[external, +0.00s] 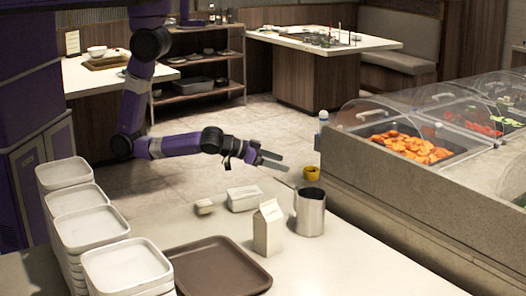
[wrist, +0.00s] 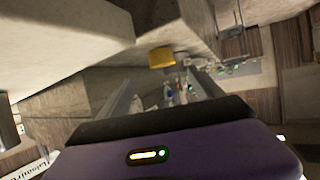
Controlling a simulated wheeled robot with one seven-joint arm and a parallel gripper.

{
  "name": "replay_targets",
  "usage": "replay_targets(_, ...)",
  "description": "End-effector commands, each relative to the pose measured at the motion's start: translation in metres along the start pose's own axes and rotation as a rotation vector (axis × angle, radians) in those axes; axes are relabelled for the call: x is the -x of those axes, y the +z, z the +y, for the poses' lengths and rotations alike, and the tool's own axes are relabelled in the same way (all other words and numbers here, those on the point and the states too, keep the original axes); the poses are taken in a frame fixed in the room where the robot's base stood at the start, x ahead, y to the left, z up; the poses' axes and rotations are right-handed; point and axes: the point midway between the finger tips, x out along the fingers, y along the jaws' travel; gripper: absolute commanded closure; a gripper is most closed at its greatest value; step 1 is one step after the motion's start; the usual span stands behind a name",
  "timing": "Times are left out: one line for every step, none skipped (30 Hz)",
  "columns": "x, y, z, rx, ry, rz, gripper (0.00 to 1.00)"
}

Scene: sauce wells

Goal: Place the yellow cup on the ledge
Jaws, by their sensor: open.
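The small yellow cup (external: 311,174) stands on the light counter, at its far edge close to the grey stone side of the food bar. It also shows in the wrist view (wrist: 162,58), just above and between the fingertips. My gripper (external: 286,162) is open and empty, to the left of the cup and apart from it. Its two fingers also show in the wrist view (wrist: 163,84). The grey stone ledge (external: 345,139) of the food bar runs along the right, higher than the counter. Which surface counts as the ledge is not certain.
A metal pitcher (external: 310,212), a milk carton (external: 267,230) and a white container (external: 244,198) stand on the counter near the cup. A brown tray (external: 218,268) and white dish stacks (external: 127,266) are in front. A bottle (external: 323,122) stands at the ledge's end.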

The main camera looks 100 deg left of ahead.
Motion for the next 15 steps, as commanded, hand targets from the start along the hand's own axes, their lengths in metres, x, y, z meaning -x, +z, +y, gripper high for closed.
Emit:
replay_targets(0.009, 0.012, -0.001, -0.010, 0.021, -0.013, 0.24)
replay_targets(0.015, 0.018, -0.001, -0.019, 0.038, -0.017, 0.24)
replay_targets(0.025, 0.027, 0.000, -0.029, 0.065, -0.022, 0.24)
replay_targets(0.034, 0.034, 0.000, -0.038, 0.086, -0.026, 0.24)
replay_targets(0.043, 0.040, 0.000, -0.047, 0.108, -0.029, 0.24)
replay_targets(0.055, 0.047, -0.001, -0.056, 0.136, -0.030, 0.24)
replay_targets(0.064, 0.053, -0.001, -0.062, 0.157, -0.030, 0.24)
replay_targets(0.073, 0.057, -0.002, -0.068, 0.175, -0.029, 0.24)
replay_targets(0.086, 0.062, -0.003, -0.075, 0.199, -0.028, 0.24)
replay_targets(0.095, 0.065, -0.004, -0.081, 0.216, -0.026, 0.24)
replay_targets(0.105, 0.068, -0.005, -0.084, 0.232, -0.023, 0.24)
replay_targets(0.119, 0.071, -0.007, -0.089, 0.254, -0.018, 0.24)
replay_targets(0.129, 0.073, -0.009, -0.092, 0.269, -0.013, 0.24)
replay_targets(0.140, 0.074, -0.011, -0.096, 0.283, -0.007, 0.24)
replay_targets(0.155, 0.075, -0.015, -0.100, 0.300, 0.000, 0.24)
